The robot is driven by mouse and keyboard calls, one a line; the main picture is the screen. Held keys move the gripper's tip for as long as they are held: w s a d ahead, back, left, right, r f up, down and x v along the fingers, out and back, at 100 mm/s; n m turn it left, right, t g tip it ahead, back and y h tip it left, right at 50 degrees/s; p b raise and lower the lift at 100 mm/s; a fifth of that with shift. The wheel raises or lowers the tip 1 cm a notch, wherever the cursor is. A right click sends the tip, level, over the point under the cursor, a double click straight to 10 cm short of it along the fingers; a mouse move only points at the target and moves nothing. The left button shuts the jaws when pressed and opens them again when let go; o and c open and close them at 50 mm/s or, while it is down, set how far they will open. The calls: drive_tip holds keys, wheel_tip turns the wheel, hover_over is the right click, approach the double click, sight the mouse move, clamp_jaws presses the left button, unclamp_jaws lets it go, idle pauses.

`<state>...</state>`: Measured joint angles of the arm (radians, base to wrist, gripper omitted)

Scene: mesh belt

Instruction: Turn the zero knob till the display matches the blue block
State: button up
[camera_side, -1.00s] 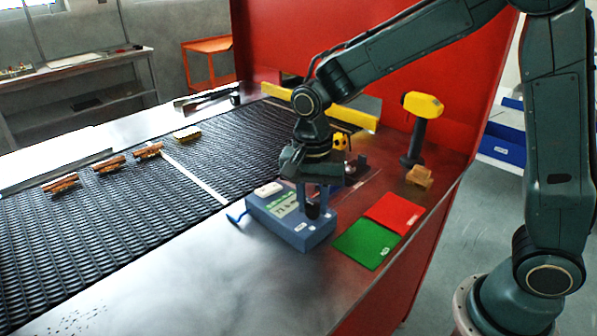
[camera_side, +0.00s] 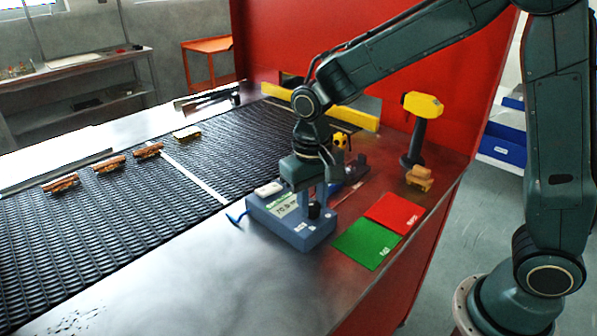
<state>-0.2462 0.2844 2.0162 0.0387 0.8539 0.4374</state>
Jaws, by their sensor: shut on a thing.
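A blue-grey box-shaped instrument (camera_side: 272,227) stands on the metal table beside the mesh belt. On its top is a pale green display (camera_side: 284,206) with dark digits too small to read surely. A dark zero knob (camera_side: 314,210) stands at its right end. My gripper (camera_side: 315,203) points down over that end, shut on the knob, and its fingers partly hide the knob. A white block (camera_side: 268,189) lies on the box's back left part.
A green mat (camera_side: 366,244) and a red mat (camera_side: 394,213) lie right of the instrument. A yellow-headed tool (camera_side: 422,105) stands behind them, by wooden blocks (camera_side: 419,178). Several brown pieces rest on the mesh belt (camera_side: 110,220).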

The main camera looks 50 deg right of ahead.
sight(312, 206)
drive_tip(key=shift+n, duration=0.9)
drive_tip(key=o, duration=1)
drive_tip(key=shift+c, duration=0.2)
drive_tip(key=shift+r, duration=0.15)
wheel_tip(312, 206, up, 14)
drive_tip(key=shift+a+f, duration=0.2)
